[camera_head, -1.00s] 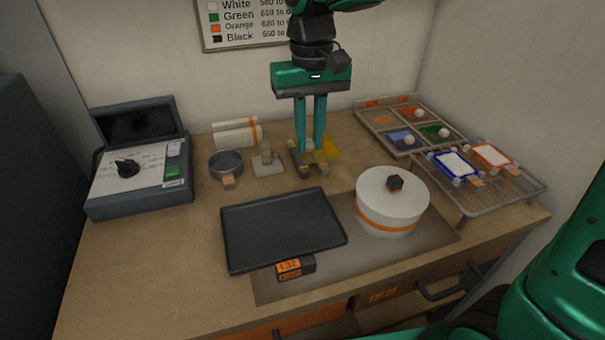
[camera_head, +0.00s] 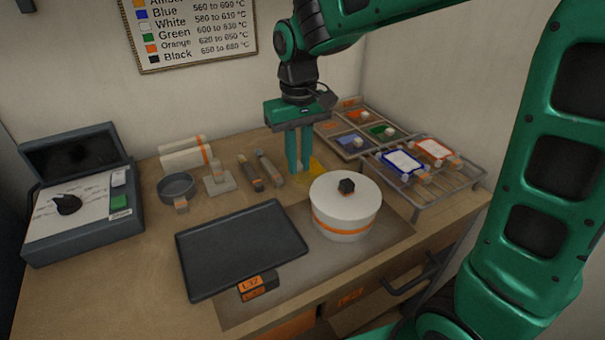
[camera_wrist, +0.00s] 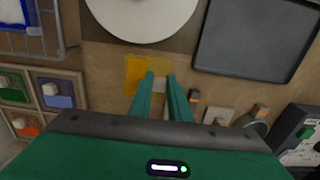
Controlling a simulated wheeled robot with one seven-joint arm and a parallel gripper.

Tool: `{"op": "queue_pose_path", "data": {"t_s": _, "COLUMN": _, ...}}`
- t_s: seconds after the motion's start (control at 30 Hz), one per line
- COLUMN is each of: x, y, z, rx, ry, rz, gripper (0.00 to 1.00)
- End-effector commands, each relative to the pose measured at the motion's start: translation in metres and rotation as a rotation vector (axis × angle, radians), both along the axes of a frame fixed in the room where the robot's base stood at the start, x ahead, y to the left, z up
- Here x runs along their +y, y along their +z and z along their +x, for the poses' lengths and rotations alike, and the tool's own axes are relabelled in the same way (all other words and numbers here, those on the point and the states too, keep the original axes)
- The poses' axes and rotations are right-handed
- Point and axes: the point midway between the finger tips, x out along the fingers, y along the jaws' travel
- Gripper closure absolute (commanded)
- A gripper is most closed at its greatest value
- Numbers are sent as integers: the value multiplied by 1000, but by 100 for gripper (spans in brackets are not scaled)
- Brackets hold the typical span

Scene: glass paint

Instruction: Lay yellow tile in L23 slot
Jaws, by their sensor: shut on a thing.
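The yellow tile (camera_head: 317,168) is behind the white pot, and also shows in the wrist view (camera_wrist: 136,72). My gripper (camera_head: 299,170) points down with its fingers at the tile's left side. In the wrist view the fingers (camera_wrist: 160,76) close on a pale block at the tile's edge. The fingers hide part of the tile; I cannot tell whether it touches the table. A divided rack (camera_head: 337,138) at the back right holds blue, green and orange pieces. Its orange label is too small to read. The L23 slot cannot be picked out.
The lidded white pot (camera_head: 345,222) stands close in front of the tile. A black tray (camera_head: 240,250) lies front left. A wire rack (camera_head: 425,200) with framed pieces is at right. Tools (camera_head: 268,170), a pan (camera_head: 176,188) and a control box (camera_head: 85,205) are left.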

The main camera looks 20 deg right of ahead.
Motion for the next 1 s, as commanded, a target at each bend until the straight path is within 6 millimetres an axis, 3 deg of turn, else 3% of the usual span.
{"op": "queue_pose_path", "data": {"t_s": 0.17, "x": -13, "y": -8, "z": 4, "rx": 0, "ry": 0, "rz": 0, "gripper": 100}}
{"op": "queue_pose_path", "data": {"t_s": 0.5, "x": -14, "y": -46, "z": 4, "rx": 1, "ry": 1, "rz": 0, "gripper": 100}}
{"op": "queue_pose_path", "data": {"t_s": 0.9, "x": -15, "y": -51, "z": 4, "rx": 1, "ry": -1, "rz": 0, "gripper": 100}}
{"op": "queue_pose_path", "data": {"t_s": 0.93, "x": -15, "y": -51, "z": 4, "rx": 1, "ry": -1, "rz": 0, "gripper": 79}}
{"op": "queue_pose_path", "data": {"t_s": 1.0, "x": -15, "y": -51, "z": 4, "rx": 0, "ry": -2, "rz": 0, "gripper": 65}}
